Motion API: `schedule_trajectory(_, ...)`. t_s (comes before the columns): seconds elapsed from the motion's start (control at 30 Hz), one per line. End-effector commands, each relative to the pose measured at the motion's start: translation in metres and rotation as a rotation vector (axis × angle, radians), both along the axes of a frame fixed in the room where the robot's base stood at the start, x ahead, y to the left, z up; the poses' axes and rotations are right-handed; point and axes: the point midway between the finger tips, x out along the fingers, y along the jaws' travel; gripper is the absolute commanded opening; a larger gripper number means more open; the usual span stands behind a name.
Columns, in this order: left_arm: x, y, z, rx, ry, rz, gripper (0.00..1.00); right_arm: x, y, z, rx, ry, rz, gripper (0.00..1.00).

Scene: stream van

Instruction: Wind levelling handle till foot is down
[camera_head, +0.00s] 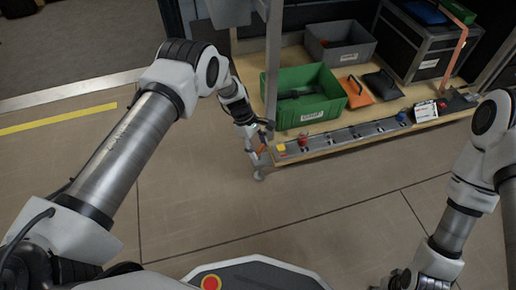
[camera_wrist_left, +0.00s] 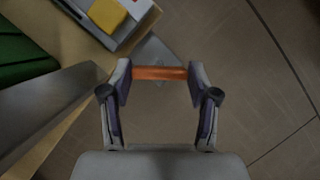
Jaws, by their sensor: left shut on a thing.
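The levelling handle shows as an orange grip (camera_wrist_left: 160,73) between the two fingers of my left gripper (camera_wrist_left: 160,82) in the left wrist view. The fingers touch it at both ends. In the head view my left gripper (camera_head: 262,133) is at the near left corner of the wooden platform, and the orange grip is small there. The grey foot (camera_head: 259,174) is below the gripper, close to the floor; I cannot tell whether it touches. My right arm comes in at the right, and its gripper is not clearly visible.
A green crate (camera_head: 306,117) and a grey bin (camera_head: 341,56) stand on the wooden platform (camera_head: 345,143). A metal post (camera_head: 272,60) rises beside my left gripper. A yellow block (camera_head: 281,148) and a red knob (camera_head: 303,138) sit along the front rail. The floor in front is clear.

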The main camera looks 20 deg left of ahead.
Motion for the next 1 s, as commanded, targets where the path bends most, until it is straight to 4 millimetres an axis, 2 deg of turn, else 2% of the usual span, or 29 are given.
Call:
schedule_trajectory(0.33,0.0007,-0.0005,-0.0013,0.0,-0.001,-0.151,0.26,0.0006,-0.0003,-0.0093,0.0,-0.002,-0.002,0.4)
schedule_trajectory(0.83,0.0005,-0.0005,-0.0007,0.0,0.0,-0.174,0.25,0.0006,-0.0003,-0.0098,0.0,-0.002,-0.002,0.4)
schedule_trajectory(0.87,0.0005,-0.0005,-0.0007,0.0,0.0,-0.174,0.71,0.0006,-0.0003,-0.0098,0.0,-0.002,-0.002,0.4)
schedule_trajectory(0.9,0.0005,-0.0006,-0.0007,0.0,0.0,-0.174,0.85,0.0006,-0.0003,-0.0098,0.0,-0.002,-0.002,0.4)
schedule_trajectory(1.0,0.0005,-0.0006,-0.0005,0.0,-0.001,-0.174,0.85,0.0006,-0.0003,-0.0097,0.0,-0.002,-0.002,0.4)
